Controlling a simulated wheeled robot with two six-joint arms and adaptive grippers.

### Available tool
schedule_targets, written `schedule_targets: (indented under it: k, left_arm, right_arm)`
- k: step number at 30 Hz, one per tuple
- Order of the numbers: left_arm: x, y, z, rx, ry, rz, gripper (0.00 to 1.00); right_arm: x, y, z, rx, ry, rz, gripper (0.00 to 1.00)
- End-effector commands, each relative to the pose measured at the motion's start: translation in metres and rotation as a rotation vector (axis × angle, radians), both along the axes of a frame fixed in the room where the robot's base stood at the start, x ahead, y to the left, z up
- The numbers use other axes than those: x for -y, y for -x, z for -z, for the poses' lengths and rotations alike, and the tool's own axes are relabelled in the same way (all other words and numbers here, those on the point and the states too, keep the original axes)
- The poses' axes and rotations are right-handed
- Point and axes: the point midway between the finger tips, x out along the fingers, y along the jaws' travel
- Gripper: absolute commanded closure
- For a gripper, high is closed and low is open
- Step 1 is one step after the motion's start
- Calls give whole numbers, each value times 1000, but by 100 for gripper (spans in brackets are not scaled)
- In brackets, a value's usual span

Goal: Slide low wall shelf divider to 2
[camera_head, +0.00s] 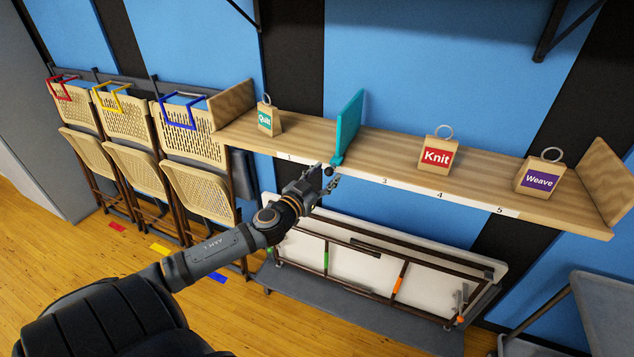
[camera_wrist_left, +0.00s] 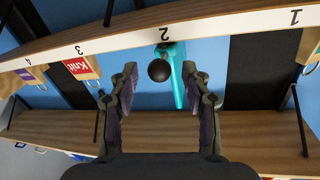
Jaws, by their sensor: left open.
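The low wall shelf (camera_head: 390,160) carries a front strip numbered 1 to 5. A teal divider (camera_head: 347,125) stands upright across it, with a dark round knob (camera_head: 328,171) at its front lower end. My left gripper (camera_head: 328,186) is open at the shelf's front edge by the knob and hides the number 2 in the head view. In the left wrist view the knob (camera_wrist_left: 159,70) appears between the two open fingers, with the teal divider (camera_wrist_left: 179,88) behind it. The number 2 (camera_wrist_left: 165,33) lines up with the knob there. I cannot tell whether the fingers touch it.
Folded chairs (camera_head: 125,130) hang at left; a folded table (camera_head: 370,265) stands below.

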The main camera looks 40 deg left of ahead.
Motion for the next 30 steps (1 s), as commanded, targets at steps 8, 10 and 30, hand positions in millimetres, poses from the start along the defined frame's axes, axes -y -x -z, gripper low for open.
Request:
schedule_targets:
  k: [8,10,30]
  left_arm:
    - [-2,36,3,-13,-16,-6,52]
    - [-2,41,2,-12,-14,-6,52]
    - [1,49,0,0,1,0,52]
  right_arm:
    - [1,0,0,0,1,0,60]
    - [1,0,0,0,1,-1,60]
    - [1,0,0,0,1,-1,60]
